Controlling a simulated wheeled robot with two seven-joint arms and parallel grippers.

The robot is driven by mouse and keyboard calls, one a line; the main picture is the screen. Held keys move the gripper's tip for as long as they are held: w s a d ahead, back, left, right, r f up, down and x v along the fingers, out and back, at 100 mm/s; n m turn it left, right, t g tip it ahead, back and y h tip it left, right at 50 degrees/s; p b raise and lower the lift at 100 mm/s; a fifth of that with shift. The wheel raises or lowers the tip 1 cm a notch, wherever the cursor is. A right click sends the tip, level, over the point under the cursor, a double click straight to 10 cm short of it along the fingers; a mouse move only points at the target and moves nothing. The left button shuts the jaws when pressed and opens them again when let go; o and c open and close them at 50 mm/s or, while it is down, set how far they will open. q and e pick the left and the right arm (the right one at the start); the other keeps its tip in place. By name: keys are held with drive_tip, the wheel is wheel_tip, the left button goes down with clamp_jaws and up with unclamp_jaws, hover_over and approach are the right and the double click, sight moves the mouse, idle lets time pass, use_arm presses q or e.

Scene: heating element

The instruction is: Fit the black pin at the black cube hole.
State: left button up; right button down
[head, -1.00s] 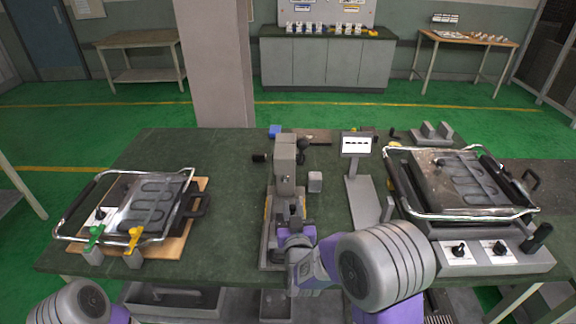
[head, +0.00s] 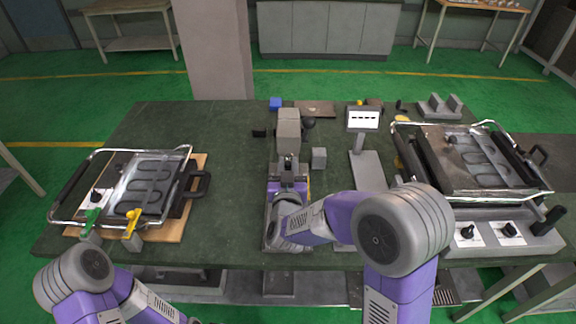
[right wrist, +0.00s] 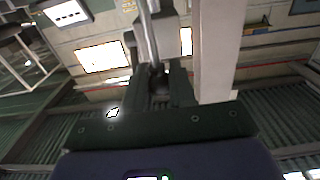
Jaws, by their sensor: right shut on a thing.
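My right gripper (head: 288,163) is at the grey press-like stand (head: 288,130) in the middle of the table, with its fingers pointing away from me. In the right wrist view its dark fingers (right wrist: 161,88) are closed around a small dark round-ended piece (right wrist: 160,76). I cannot tell whether this is the black pin. A metal rod (right wrist: 148,35) of the stand shows just beyond the fingertips. No black cube hole can be made out; my arm and gripper cover the front of the stand. My left gripper is out of view; only its arm shows.
A left heating plate (head: 150,183) lies on a wooden board, with green (head: 91,218) and yellow (head: 132,220) handles near it. A larger heating unit (head: 475,170) stands right. A grey block (head: 319,158) and a small display stand (head: 362,120) are close to the gripper.

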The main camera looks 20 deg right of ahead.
drive_tip(key=shift+f+b, duration=1.9)
drive_tip(key=shift+f, duration=0.5)
drive_tip(key=shift+b, duration=0.3)
drive_tip(key=shift+f+b, duration=2.3)
drive_tip(key=shift+f, duration=0.2)
drive_tip(key=shift+r, duration=0.15)
drive_tip(key=shift+r+p, duration=1.75)
drive_tip(key=shift+r, duration=0.35)
drive_tip(key=shift+b, duration=0.3)
